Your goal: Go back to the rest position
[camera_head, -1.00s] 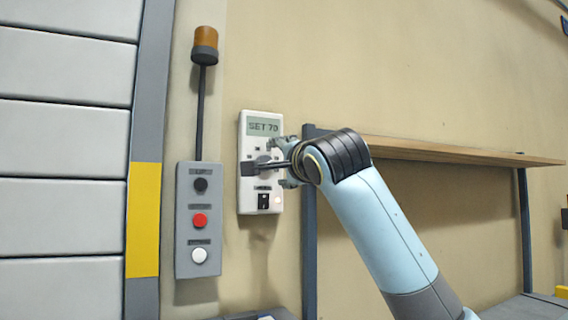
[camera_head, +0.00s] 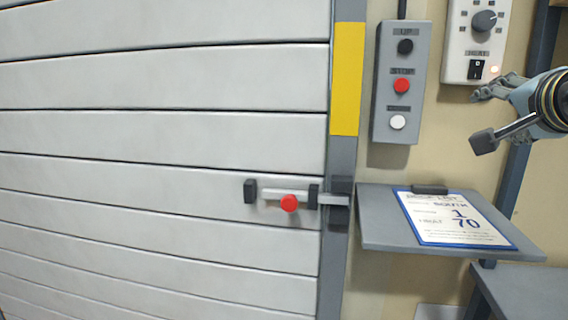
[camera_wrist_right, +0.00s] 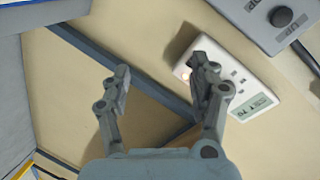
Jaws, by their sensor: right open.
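My right gripper (camera_head: 482,118) is open and empty at the right of the head view, below and in front of the white control box (camera_head: 459,48). Its fingers are apart from the box's dark dial (camera_head: 485,20) and heat switch (camera_head: 476,70). In the right wrist view, the open fingers (camera_wrist_right: 160,78) have nothing between them. The white control box (camera_wrist_right: 265,70) lies beyond the right finger, which hides part of its face. Its display (camera_wrist_right: 254,106) shows there; the box's top is cut off in the head view. My left gripper is not in view.
A grey button panel (camera_head: 382,118) hangs left of the box. A small shelf (camera_head: 375,222) bearing a clipboard (camera_head: 455,218) juts out below the gripper. A slatted shutter (camera_head: 160,140) with a red-knobbed bolt (camera_head: 289,203) fills the left. A dark post (camera_head: 522,165) stands behind the gripper.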

